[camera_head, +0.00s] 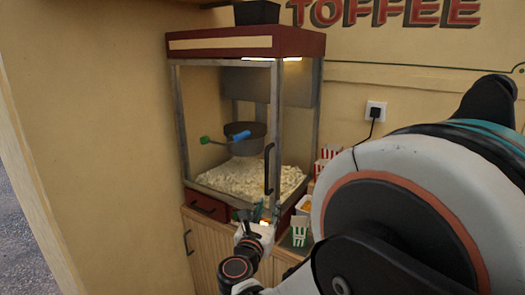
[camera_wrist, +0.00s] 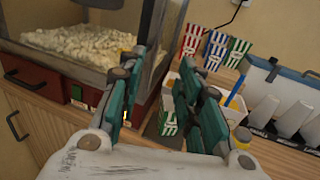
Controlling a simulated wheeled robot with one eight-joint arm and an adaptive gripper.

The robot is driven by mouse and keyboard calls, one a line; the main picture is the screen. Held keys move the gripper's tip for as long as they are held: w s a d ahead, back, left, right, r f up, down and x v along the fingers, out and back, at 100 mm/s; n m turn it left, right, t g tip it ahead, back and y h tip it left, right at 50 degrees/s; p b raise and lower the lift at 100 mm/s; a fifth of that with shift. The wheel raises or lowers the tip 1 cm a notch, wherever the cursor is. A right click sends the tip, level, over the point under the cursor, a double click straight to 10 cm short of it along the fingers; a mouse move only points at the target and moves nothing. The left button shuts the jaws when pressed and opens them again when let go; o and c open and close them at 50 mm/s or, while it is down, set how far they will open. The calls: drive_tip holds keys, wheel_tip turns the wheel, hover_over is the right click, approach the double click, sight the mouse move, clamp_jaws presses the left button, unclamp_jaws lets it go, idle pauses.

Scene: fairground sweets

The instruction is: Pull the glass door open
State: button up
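The popcorn machine (camera_head: 219,46) has a red top and a glass door (camera_head: 222,95) in a metal frame on its front. The door looks shut. Its dark vertical handle (camera_head: 269,168) is on the door's right side. My gripper (camera_head: 256,213) is low in front of the machine's right front corner, below the handle, and looks apart from it. In the wrist view my gripper (camera_wrist: 164,62) has its two teal fingers spread with nothing held between them. The machine's corner post stands just behind the left finger; I cannot clearly make out the handle there.
Popcorn lies inside under a kettle (camera_head: 247,140). Striped boxes (camera_wrist: 214,50) and a white tray stand right of the machine, with a green striped box (camera_wrist: 167,116) near my right finger. A wooden cabinet (camera_head: 202,240) is below. A wall is at left.

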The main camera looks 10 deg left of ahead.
drive_tip(key=h+p, duration=0.1)
drive_tip(key=p, duration=0.2)
approach(266, 171)
drive_tip(key=shift+m, duration=0.4)
drive_tip(key=w, duration=0.3)
drive_tip(key=w+d+b, duration=0.1)
drive_tip(key=w, duration=0.6)
drive_tip(key=shift+w+d+r+b, duration=0.15)
drive_tip(key=shift+w+d+b, duration=0.05)
drive_tip(key=shift+w+b, duration=0.1)
clamp_jaws()
